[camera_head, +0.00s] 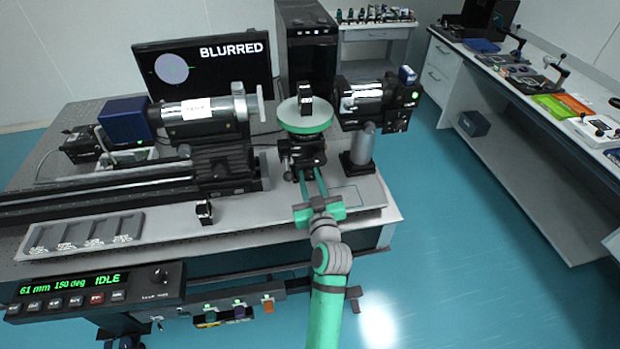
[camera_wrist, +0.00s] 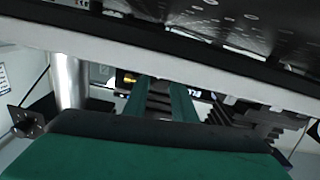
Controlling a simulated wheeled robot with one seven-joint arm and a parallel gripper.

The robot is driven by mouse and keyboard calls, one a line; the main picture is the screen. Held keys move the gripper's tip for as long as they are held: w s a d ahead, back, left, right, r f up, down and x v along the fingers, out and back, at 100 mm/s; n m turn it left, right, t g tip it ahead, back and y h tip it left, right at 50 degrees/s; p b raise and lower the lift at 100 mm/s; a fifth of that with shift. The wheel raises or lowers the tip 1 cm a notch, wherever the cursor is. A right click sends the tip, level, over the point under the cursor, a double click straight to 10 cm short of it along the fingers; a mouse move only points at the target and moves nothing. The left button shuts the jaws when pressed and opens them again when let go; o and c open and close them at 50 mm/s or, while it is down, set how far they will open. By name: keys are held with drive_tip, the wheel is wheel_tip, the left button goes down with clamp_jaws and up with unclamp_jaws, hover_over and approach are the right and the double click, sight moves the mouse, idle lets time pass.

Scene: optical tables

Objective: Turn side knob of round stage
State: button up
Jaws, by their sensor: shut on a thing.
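The round stage (camera_head: 305,118) has a wide pale-green disc on a dark mount, with a small black upright piece on top. My gripper (camera_head: 307,172) reaches in from the front, its two green fingers against the front of the dark mount, below the disc. The side knob is hidden at the fingertips, and I read the gripper as shut on it. In the wrist view the fingers (camera_wrist: 160,84) run forward close together, and their tips meet dark parts that I cannot make out clearly.
A cylindrical instrument (camera_head: 200,110) on a black rail stands left of the stage. Another barrel (camera_head: 365,98) on a post stands close right. The monitor (camera_head: 205,65) behind reads BLURRED. A control box (camera_head: 95,290) at front left reads 61 mm, 150 deg, IDLE.

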drive_tip(key=o, duration=1)
drive_tip(key=shift+o, duration=0.2)
drive_tip(key=s, duration=0.3)
drive_tip(key=s+d, duration=0.1)
drive_tip(key=s, duration=0.6)
drive_tip(key=shift+s+d, duration=0.35)
drive_tip(key=shift+d, duration=0.05)
